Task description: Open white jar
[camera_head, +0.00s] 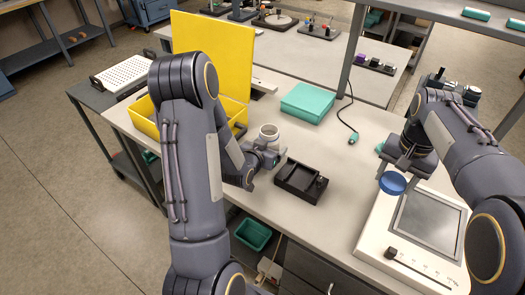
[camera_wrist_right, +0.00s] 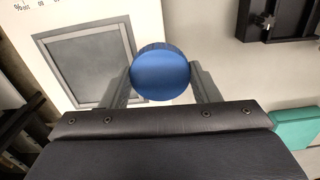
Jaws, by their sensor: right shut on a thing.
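The white jar (camera_head: 268,132) stands upright on the table in the head view. Its round mouth is uncovered. My left gripper (camera_head: 266,154) is at the jar's front side; its fingers are partly hidden, so I cannot tell whether they close on it. In the right wrist view the blue lid (camera_wrist_right: 160,72) sits between the two fingertips.
The white device with a grey screen (camera_head: 428,220) lies under my right gripper. A black tray (camera_head: 300,181) lies right of the jar. A teal box (camera_head: 308,102) stands behind, with a cable beside it. A yellow bin (camera_head: 147,122) is at left.

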